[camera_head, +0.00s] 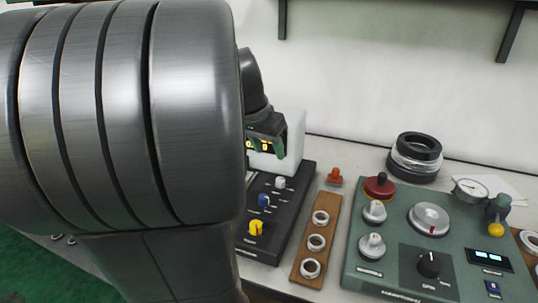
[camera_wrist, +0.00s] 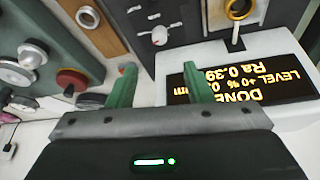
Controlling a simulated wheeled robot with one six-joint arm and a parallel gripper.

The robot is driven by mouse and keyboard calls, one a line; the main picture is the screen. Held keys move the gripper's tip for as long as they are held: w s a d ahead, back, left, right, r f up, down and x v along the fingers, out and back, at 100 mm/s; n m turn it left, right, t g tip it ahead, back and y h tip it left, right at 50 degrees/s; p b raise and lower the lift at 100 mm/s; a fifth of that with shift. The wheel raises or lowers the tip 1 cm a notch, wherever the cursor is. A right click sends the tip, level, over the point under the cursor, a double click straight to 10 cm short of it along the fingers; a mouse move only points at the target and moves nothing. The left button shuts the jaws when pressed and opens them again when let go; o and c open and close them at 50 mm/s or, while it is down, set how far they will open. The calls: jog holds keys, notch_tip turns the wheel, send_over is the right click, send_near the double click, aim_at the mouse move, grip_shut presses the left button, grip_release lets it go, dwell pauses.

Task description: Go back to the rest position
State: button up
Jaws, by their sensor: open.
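My gripper (camera_wrist: 158,67) shows two green fingers apart with nothing between them in the wrist view. In the head view my gripper (camera_head: 266,146) is partly hidden behind my large grey arm link, in front of a white device (camera_head: 292,140). In the wrist view the device's dark display (camera_wrist: 262,78) reads DONE and Ra 0.39 in yellow.
A black panel (camera_head: 277,226) with coloured knobs lies left of the strip. A green control panel (camera_head: 385,274) with knobs and a red button (camera_head: 380,186) lies to its right. Dark stacked rings (camera_head: 415,157) and a small red object (camera_head: 334,177) stand behind. My arm hides the left side.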

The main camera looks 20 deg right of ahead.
aim_at(280, 179)
jog(key=shift+s+a+r, duration=0.15)
jog(key=shift+r, duration=0.35)
jog(key=b+x, duration=0.2)
jog(key=x, duration=1.2)
jog(key=shift+s+a+b, duration=0.1)
jog(key=shift+b, duration=0.2)
jog(key=shift+r, duration=0.1)
